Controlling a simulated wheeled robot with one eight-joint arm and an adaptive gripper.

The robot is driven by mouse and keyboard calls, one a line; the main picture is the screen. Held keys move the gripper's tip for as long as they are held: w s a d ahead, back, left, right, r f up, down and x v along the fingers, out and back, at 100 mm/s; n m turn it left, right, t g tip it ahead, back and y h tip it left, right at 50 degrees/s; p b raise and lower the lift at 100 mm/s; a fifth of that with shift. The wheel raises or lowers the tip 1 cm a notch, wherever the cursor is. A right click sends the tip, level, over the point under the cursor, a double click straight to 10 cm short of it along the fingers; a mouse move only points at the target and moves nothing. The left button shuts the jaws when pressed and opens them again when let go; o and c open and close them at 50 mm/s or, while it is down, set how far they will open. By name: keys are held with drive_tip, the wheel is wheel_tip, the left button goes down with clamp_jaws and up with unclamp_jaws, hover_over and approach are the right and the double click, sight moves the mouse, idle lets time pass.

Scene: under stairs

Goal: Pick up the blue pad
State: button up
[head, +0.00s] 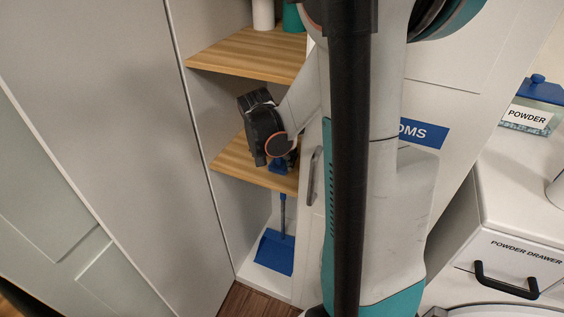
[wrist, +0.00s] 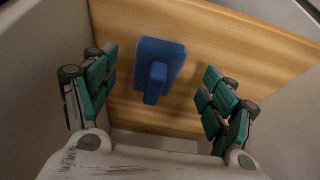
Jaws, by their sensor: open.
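The blue pad (wrist: 172,57) lies on a wooden shelf, with a raised blue grip on top pointing toward my gripper in the wrist view. In the head view a small part of the blue pad (head: 279,166) shows just below my wrist, and the rest is hidden. My gripper (wrist: 155,95) is open, with its green fingers spread to the left and right of the pad. Neither finger visibly touches the pad, which sits a little beyond the fingertips, nearer the upper middle. The gap between the fingers is empty apart from the lower end of the grip.
The wooden shelf (head: 232,162) is inside a narrow cupboard with pale side walls. Another shelf (head: 240,57) above holds a white container and a green one. A blue dustpan (head: 274,251) stands below. The cupboard door's handle (head: 314,175) is just right of the opening.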

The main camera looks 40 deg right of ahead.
drive_tip(key=shift+w+d, duration=0.15)
drive_tip(key=shift+d, duration=0.25)
drive_tip(key=shift+w+d+b, duration=0.25)
drive_tip(key=shift+d, duration=0.4)
drive_tip(key=shift+w+d+b, duration=0.2)
drive_tip(key=shift+w+d, duration=0.05)
drive_tip(key=shift+d, duration=0.35)
drive_tip(key=b+x, duration=0.1)
drive_tip(key=x, duration=0.2)
drive_tip(key=c, duration=1.2)
